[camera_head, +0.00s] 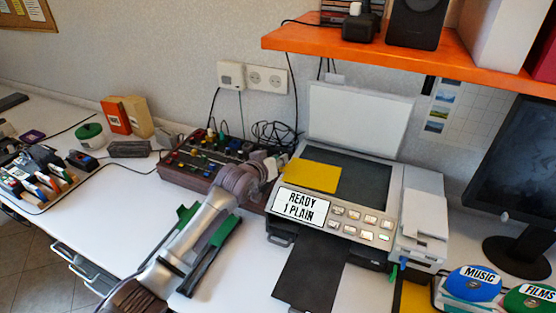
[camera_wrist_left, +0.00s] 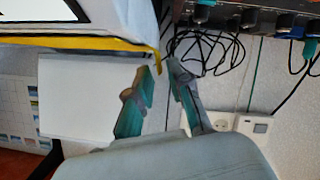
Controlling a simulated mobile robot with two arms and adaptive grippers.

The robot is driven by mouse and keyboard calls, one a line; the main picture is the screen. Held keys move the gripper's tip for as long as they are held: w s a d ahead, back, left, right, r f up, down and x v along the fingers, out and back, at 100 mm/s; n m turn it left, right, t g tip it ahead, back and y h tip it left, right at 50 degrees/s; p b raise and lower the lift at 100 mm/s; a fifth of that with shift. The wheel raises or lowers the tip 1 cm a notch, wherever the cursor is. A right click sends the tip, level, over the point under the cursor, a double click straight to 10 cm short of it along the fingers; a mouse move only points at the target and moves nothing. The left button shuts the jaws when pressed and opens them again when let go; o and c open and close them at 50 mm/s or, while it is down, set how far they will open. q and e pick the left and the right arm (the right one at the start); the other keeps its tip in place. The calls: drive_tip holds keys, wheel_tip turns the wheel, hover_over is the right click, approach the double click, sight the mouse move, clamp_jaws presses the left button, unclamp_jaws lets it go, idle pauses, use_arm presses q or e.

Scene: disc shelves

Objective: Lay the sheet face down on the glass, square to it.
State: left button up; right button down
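The yellow sheet (camera_head: 313,176) is over the left part of the dark scanner glass (camera_head: 365,182), with no print visible on its upper side. I cannot tell whether it lies flat. The white lid (camera_head: 357,120) stands up behind the glass. My left gripper (camera_head: 280,162) is at the sheet's left edge. In the left wrist view, the sheet shows as a thin yellow strip (camera_wrist_left: 105,43), its end close to the fingertips of my left gripper (camera_wrist_left: 160,66). The fingers are a little apart there, with no clear contact on the sheet. My right gripper is not in view.
The printer's panel (camera_head: 302,204) reads "READY 1 PLAIN". A brown mixer-like box (camera_head: 205,160) with cables stands left of the printer. An orange shelf (camera_head: 400,62) hangs above. Blue and green labelled discs (camera_head: 473,283) and a monitor (camera_head: 515,160) are at right.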

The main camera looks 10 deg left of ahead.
use_arm(q)
drive_tip(key=shift+o, duration=0.7)
